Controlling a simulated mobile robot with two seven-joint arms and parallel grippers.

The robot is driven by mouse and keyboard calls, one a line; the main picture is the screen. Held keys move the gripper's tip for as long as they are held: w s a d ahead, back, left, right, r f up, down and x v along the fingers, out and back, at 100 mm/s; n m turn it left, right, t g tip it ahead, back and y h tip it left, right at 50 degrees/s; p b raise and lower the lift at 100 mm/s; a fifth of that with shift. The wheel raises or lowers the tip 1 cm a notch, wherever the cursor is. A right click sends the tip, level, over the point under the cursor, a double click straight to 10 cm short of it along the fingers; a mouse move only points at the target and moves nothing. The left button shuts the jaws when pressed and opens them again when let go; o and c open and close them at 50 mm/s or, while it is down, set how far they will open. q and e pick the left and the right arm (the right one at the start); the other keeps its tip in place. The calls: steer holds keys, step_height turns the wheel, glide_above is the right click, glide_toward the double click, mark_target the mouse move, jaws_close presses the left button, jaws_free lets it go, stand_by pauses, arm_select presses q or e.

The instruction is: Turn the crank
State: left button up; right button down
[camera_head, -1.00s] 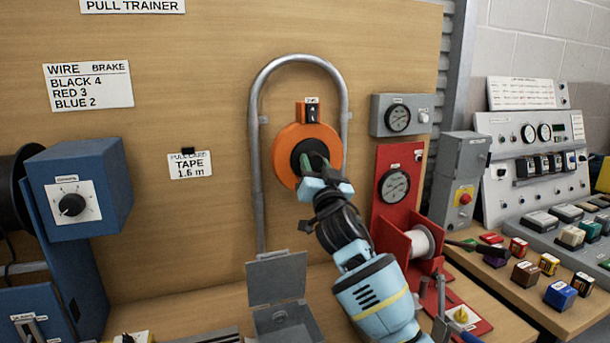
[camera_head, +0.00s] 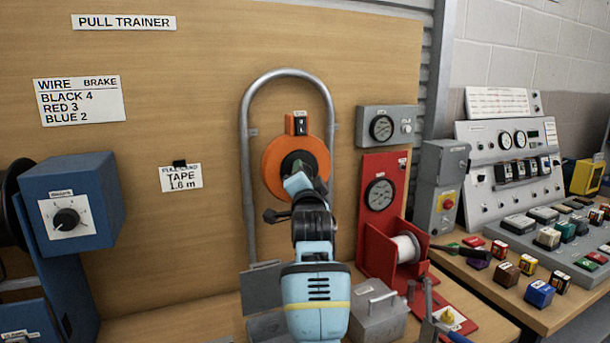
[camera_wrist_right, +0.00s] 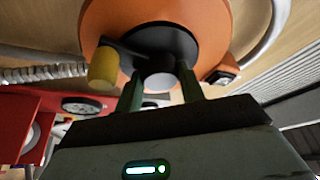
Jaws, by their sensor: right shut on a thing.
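An orange disc (camera_head: 278,180) with a dark hub is mounted on the wooden board, inside a bent grey pipe. In the right wrist view, a dark crank arm with a yellow knob (camera_wrist_right: 103,72) extends from the hub of the orange disc (camera_wrist_right: 215,25). My right gripper (camera_head: 300,172) reaches the hub from below. In the right wrist view its fingers (camera_wrist_right: 161,88) are closed on either side of a round, pale-ended post (camera_wrist_right: 160,80) at the crank's centre. The yellow knob stands beside the fingers, apart from them. My left gripper is not in view.
A red stand with a gauge and white spool (camera_head: 404,248) stands just right of my arm. A grey box with a handle (camera_head: 378,312) is below it. A blue unit with a dial (camera_head: 72,205) is at left. The board between the blue unit and the pipe is mostly clear.

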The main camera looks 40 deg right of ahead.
steer(key=shift+m, duration=0.4)
steer(key=c, duration=0.9)
jaws_free()
steer(key=shift+s+a, duration=0.1)
steer(key=shift+v, duration=3.75)
